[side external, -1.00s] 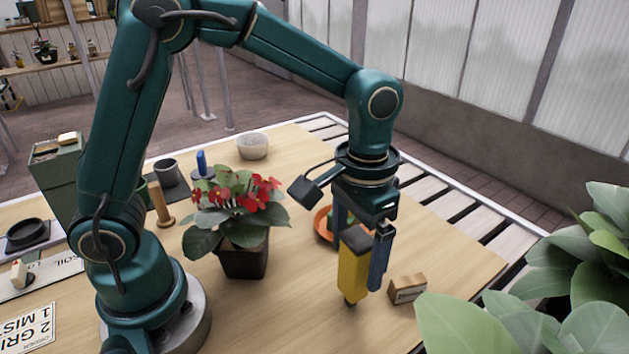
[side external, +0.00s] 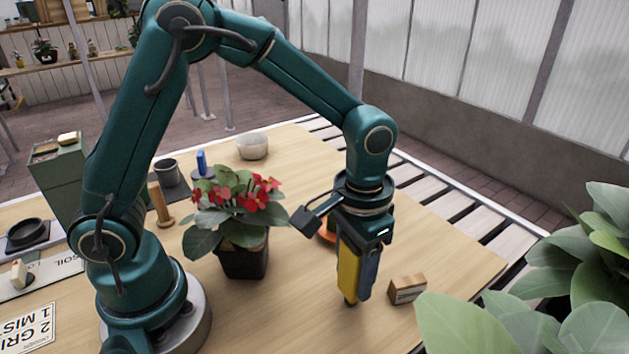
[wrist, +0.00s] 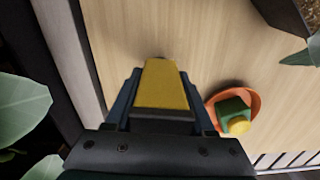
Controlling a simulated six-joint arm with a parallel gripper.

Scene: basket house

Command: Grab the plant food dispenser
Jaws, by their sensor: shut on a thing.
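The plant food dispenser, a yellow bottle-like thing with a dark tip (side external: 348,272), stands upright at the right part of the table. My gripper (side external: 358,275) has come down over it and is shut on it, with its fingers along the sides. In the wrist view the yellow dispenser (wrist: 163,88) sits between the two dark fingers of my gripper (wrist: 160,92). Its upper part is hidden by my gripper in the side view. The dark tip is at or close to the table top; I cannot tell whether it touches.
A small wooden block with a label (side external: 406,289) lies just right of the dispenser. A potted red-flowered plant (side external: 243,262) stands to the left. An orange dish (wrist: 254,104) holds a green and yellow thing (wrist: 234,115). Large leaves (side external: 560,300) fill the lower right.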

